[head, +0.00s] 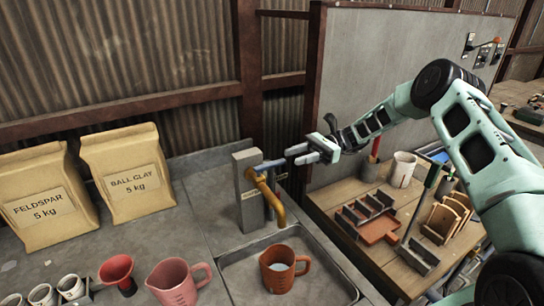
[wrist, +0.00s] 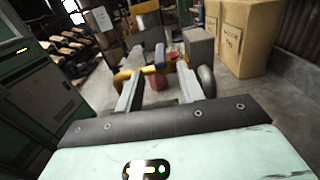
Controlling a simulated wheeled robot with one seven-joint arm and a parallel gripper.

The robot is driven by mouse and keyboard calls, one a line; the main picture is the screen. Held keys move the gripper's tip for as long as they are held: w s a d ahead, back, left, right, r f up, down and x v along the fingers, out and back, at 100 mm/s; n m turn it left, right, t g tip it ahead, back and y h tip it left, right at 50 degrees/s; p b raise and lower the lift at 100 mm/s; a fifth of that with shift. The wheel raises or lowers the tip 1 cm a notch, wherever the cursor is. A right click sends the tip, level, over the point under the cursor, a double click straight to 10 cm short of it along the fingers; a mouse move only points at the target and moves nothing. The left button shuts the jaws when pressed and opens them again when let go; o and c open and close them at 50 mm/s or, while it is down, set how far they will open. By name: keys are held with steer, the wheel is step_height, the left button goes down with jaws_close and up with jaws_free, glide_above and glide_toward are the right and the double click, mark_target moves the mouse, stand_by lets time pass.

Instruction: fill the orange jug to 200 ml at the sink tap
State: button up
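The orange jug (head: 286,279) stands upright in the sink basin (head: 236,278), below the spout of the brass tap (head: 276,205). A pale patch shows inside the jug; I cannot read its level or marks. No stream of water is visible.
A pink jug (head: 178,284), a red funnel (head: 117,272) and small white cups (head: 70,286) stand on the counter left of the sink. Two clay bags (head: 127,172) lean at the back wall. A wooden bench (head: 330,203) with tools and racks lies right of the sink.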

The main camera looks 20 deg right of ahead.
mark_target(276, 162)
steer(key=a+p, duration=0.1)
steer(key=a, duration=0.1)
steer(key=s+a+p, duration=0.1)
steer(key=a, duration=0.2)
steer(key=a+p, duration=0.1)
steer(key=a, duration=0.1)
steer(key=shift+s+a+r, duration=0.15)
steer(key=shift+s+a, duration=0.05)
steer(key=shift+s, duration=0.05)
steer(key=shift+s+a, duration=0.1)
steer(key=shift+a, duration=0.45)
jaws_close()
